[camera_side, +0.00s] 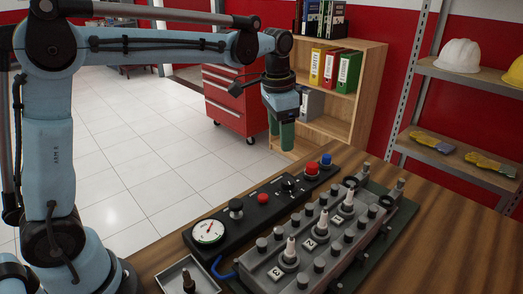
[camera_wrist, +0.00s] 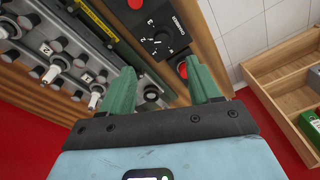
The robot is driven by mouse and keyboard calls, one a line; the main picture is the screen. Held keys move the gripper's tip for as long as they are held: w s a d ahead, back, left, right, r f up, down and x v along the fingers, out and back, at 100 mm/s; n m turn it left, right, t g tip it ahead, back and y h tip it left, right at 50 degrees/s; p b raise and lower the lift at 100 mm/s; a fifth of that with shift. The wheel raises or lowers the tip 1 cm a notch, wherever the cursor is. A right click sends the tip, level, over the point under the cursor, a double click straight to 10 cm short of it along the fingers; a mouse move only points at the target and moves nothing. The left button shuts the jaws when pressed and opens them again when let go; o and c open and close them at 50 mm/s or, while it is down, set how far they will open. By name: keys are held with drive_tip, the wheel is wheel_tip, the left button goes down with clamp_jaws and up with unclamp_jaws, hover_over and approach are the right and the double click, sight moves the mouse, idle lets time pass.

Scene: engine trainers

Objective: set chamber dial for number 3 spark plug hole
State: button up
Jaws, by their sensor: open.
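The chamber dial (camera_wrist: 162,38) is a black knob on a black control box, with CHAMBER lettering and a number scale around it. Its pointer setting is too small to read. It also shows in the side view (camera_side: 288,185). My gripper (camera_side: 283,137) has green fingers pointing down, above and behind the box's far end, apart from the dial. In the wrist view my gripper (camera_wrist: 162,84) is open and empty.
A red button (camera_side: 312,169) and blue button (camera_side: 326,160) lie beyond the dial. Another red button (camera_side: 263,198), a knob (camera_side: 236,207) and a round gauge (camera_side: 208,232) lie nearer. A tray (camera_side: 207,279) holds a dark part. A wooden shelf (camera_side: 372,75) stands behind.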

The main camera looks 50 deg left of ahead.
sight(288, 181)
drive_tip(key=shift+m+g, duration=0.5)
drive_tip(key=shift+g, duration=0.1)
drive_tip(key=w+f, duration=0.1)
drive_tip(key=f, duration=0.3)
drive_tip(key=w+f, duration=0.1)
drive_tip(key=f, duration=0.4)
drive_tip(key=w+f, duration=0.1)
drive_tip(key=f, duration=0.4)
drive_tip(key=shift+d, duration=0.2)
drive_tip(key=c, duration=1)
drive_tip(key=shift+c, duration=0.2)
